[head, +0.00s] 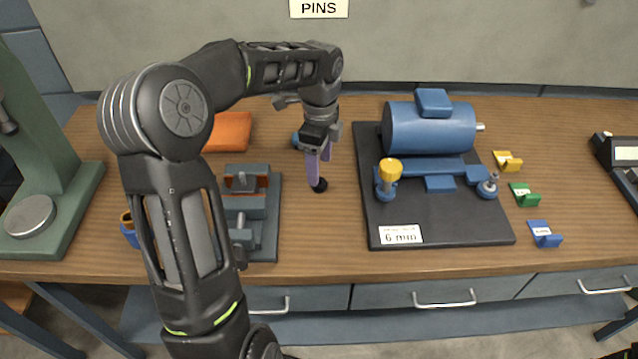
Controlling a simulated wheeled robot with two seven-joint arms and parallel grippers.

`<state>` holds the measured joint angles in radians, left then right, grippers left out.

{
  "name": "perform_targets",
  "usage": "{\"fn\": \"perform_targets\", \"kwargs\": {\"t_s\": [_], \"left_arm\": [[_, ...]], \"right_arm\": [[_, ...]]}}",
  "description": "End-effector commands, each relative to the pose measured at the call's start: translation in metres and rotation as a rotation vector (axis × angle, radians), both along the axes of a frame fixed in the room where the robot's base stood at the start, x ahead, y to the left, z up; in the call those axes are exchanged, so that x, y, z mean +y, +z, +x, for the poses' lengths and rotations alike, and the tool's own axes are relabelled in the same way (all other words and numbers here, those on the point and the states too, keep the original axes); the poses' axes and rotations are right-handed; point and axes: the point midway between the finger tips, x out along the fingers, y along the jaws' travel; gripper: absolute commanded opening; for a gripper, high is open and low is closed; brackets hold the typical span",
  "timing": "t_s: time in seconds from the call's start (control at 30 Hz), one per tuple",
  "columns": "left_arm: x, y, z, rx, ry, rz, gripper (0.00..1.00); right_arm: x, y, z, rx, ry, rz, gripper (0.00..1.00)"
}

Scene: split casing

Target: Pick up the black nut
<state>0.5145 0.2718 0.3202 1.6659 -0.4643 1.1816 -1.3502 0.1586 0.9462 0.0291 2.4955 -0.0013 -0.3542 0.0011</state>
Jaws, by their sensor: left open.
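The black nut (320,186) is a small dark round piece on the wooden bench, left of the dark board. My left gripper (319,172) points down at it with its purple fingers open. The nearer fingertip overlaps the nut's left part in the picture. I cannot tell whether the finger touches the nut or is just above or beside it.
Right of the nut, a dark board (440,235) carries a blue motor (430,128). A vise (245,210) and an orange block (229,131) stand left. Small yellow, green and blue holders (544,234) are at right. Bare bench surrounds the nut.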

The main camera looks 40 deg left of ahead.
Motion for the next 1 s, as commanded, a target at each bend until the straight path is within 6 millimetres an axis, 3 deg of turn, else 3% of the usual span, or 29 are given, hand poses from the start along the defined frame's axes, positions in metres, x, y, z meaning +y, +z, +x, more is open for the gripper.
{"fn": "perform_targets", "kwargs": {"t_s": [0.33, 0.7, 1.0], "left_arm": [[0.000, -0.006, 0.000, 0.002, 0.000, -0.001, 0.61], [0.002, -0.051, 0.000, 0.001, 0.000, -0.001, 0.61], [0.002, -0.052, 0.000, -0.001, 0.000, 0.000, 0.61]], "right_arm": [[0.000, 0.003, 0.000, 0.000, 0.000, 0.000, 0.36], [0.000, 0.010, -0.001, 0.002, 0.000, -0.001, 0.36], [0.000, 0.010, -0.001, 0.003, 0.000, -0.002, 0.36]]}}
